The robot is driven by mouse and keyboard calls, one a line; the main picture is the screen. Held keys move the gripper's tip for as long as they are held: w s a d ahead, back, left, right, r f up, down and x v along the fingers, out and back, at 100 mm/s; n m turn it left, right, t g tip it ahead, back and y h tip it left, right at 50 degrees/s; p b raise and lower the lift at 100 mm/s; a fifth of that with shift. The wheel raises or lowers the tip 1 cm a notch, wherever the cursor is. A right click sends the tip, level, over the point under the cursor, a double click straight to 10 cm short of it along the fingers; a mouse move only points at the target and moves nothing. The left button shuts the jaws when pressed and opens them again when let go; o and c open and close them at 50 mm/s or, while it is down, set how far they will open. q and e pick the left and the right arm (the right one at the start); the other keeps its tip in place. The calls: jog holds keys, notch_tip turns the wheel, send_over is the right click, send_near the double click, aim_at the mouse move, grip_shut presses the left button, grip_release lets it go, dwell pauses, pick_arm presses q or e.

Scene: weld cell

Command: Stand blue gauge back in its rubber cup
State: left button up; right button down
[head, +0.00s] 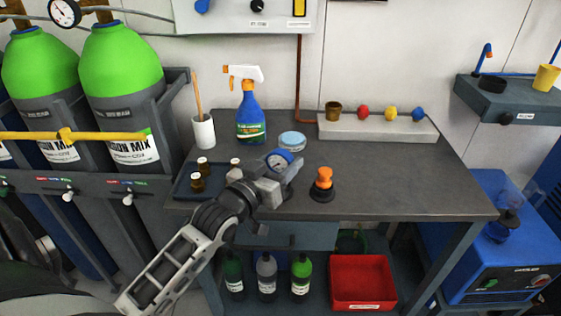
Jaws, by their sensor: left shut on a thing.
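The blue gauge (278,159), with a white round dial, is held at the tip of my left gripper (284,176). The gripper is shut on it above the front middle of the grey workbench (400,180). The gripper's jaws hide part of the gauge, and I cannot tell how far it is above the bench top. A black round cup-like base (322,194) with an orange part (323,178) standing in it is to the right of the gripper. I cannot make out a separate empty rubber cup. My right gripper is not in view.
A dark tray (183,188) with small bottles is left. A grey block (380,129) with coloured knobs is at the back. The bench's right side is clear.

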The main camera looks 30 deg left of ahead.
pick_arm(q)
jog(key=shift+f, duration=0.1)
jog(key=o, duration=1)
jog(key=shift+f, duration=0.1)
jog(key=shift+s+p, duration=0.55)
jog(key=shift+s, duration=0.75)
jog(key=s+p, duration=0.2)
jog(key=s, duration=0.6)
jog(key=shift+s+a, duration=0.1)
jog(key=shift+s, duration=0.1)
